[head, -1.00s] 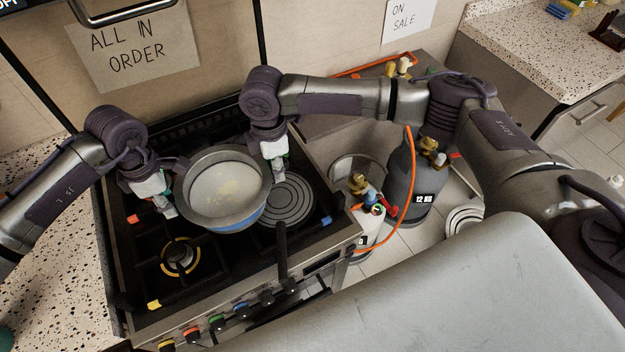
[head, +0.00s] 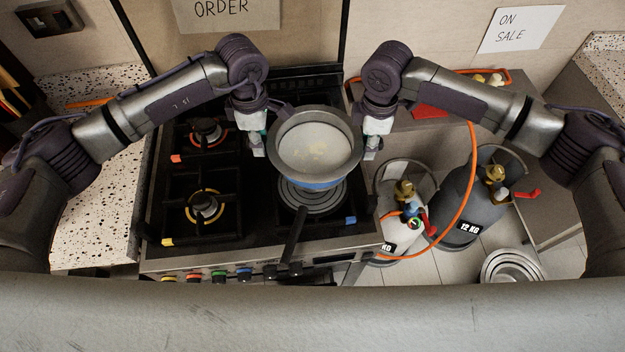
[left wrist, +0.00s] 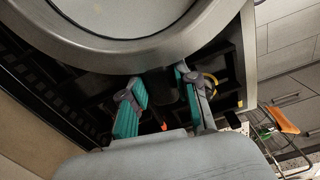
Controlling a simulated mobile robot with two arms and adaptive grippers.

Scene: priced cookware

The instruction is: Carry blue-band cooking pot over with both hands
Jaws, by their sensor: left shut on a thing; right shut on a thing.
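The grey cooking pot (head: 315,146) has a blue band low on its side and pale contents with yellowish bits. It is level over the right side of the stove, partly covering the round coil plate (head: 312,198). How high its base is above the plate is hard to tell. My left gripper (head: 259,146) is shut on the pot's left side; my right gripper (head: 371,148) is shut on its right side. In the left wrist view the pot's rim (left wrist: 205,30) fills the top, and the left gripper's teal fingers (left wrist: 163,100) are around a dark handle.
Two gas burners (head: 206,206) are on the stove's left half. A dark upright lever (head: 294,235) stands at the front. Gas cylinders (head: 470,205) with an orange hose (head: 470,190) stand right of the stove. A speckled counter (head: 105,165) lies to the left.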

